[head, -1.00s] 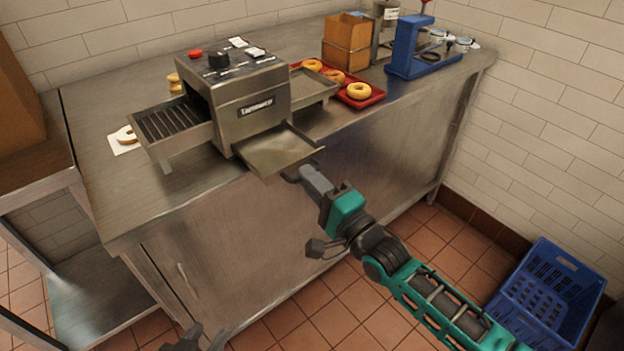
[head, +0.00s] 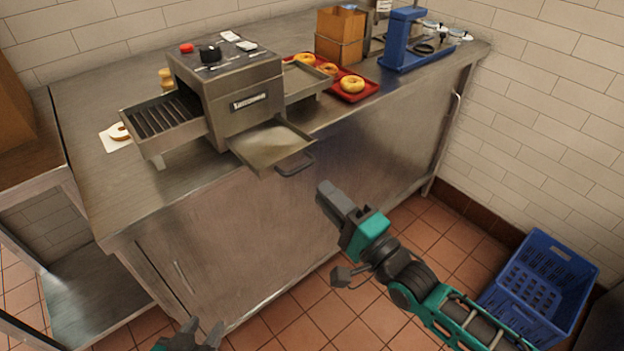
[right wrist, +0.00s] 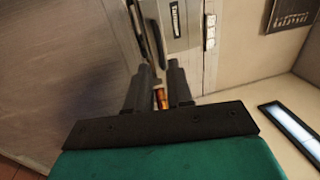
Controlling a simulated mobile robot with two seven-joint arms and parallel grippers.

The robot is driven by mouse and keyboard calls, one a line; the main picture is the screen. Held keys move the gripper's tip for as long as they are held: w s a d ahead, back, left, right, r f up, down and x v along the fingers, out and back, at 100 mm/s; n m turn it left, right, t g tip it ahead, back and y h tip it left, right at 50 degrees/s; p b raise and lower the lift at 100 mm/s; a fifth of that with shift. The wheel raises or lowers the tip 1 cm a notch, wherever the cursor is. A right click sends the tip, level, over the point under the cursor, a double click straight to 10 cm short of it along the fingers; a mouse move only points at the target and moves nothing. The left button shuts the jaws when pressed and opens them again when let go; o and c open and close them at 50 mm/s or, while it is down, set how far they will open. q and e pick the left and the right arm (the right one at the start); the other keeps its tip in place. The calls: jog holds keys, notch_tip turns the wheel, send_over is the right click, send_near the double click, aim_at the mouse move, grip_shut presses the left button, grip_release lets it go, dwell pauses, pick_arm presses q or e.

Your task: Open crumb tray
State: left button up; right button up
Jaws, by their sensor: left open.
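The crumb tray (head: 270,146) is a flat metal tray that sticks out from the front of the steel conveyor toaster (head: 235,105). Its dark handle (head: 296,167) is on the front edge, overhanging the counter's front. My right gripper (head: 328,192) is below and right of the handle, apart from it and empty. In the right wrist view its two dark fingers (right wrist: 160,80) stand apart with a gap between them. My left gripper (head: 202,328) is low at the bottom edge of the head view, with its fingers apart and empty, away from the tray.
A red tray (head: 372,92) with bagels lies right of the toaster, near a brown box (head: 340,35) and a blue press (head: 402,40). A cut bagel on white paper (head: 112,142) lies left. A blue crate (head: 540,285) stands on the floor.

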jog(key=v, duration=0.6)
dwell(0.4)
jog(key=s+d+f+n+g+h, duration=0.2)
jog(key=s+d+f+n+h, duration=0.2)
jog(key=f, duration=0.4)
jog(key=s+d+f+n+g+h, duration=0.3)
jog(key=s+d+f+n+h, duration=0.1)
jog(key=f+n, duration=0.4)
jog(key=s+n+h, duration=0.1)
jog(key=s, duration=0.1)
jog(key=shift+s+h, duration=0.3)
jog(key=shift+h, duration=0.1)
